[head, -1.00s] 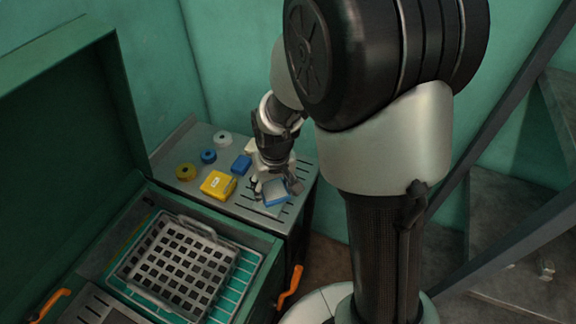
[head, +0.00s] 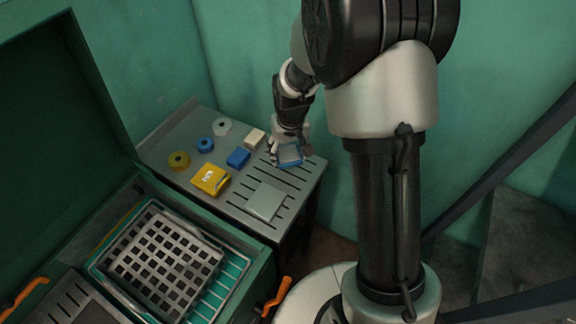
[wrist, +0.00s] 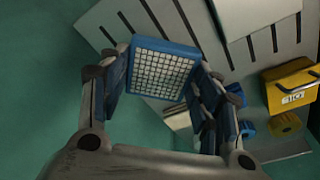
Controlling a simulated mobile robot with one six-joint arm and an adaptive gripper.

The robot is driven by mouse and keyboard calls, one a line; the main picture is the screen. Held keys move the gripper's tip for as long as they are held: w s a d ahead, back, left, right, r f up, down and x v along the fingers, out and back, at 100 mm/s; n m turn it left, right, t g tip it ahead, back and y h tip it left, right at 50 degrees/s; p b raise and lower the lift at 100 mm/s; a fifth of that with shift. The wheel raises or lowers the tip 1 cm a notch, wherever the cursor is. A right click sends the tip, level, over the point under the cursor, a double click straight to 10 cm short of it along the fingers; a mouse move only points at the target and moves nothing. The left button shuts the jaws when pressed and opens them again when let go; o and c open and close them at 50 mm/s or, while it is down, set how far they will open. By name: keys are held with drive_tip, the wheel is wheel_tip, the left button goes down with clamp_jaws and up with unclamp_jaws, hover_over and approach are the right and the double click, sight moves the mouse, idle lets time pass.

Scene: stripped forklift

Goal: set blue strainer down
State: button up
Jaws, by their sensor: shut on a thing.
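The blue strainer (head: 290,156) has a blue rim and a pale grid. It is between the fingers of my gripper (head: 287,150), which is shut on it, near the back right edge of the slotted grey table (head: 232,201). In the wrist view the strainer's gridded face (wrist: 161,73) shows between the two fingers, with the table beyond it. I cannot tell whether it touches the table top; it looks apart from it.
A pale square plate (head: 266,201) lies on the table. A yellow box (head: 211,179), a blue block (head: 238,158), a cream block (head: 254,137) and several rolls stand left of the gripper. A green bin with a grey basket (head: 166,257) is at front left.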

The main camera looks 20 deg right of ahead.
sight(288, 170)
drive_tip(key=shift+f+b, duration=0.65)
drive_tip(key=shift+f, duration=2)
drive_tip(key=shift+f, duration=0.15)
drive_tip(key=o, duration=1.2)
drive_tip(key=shift+o, duration=0.2)
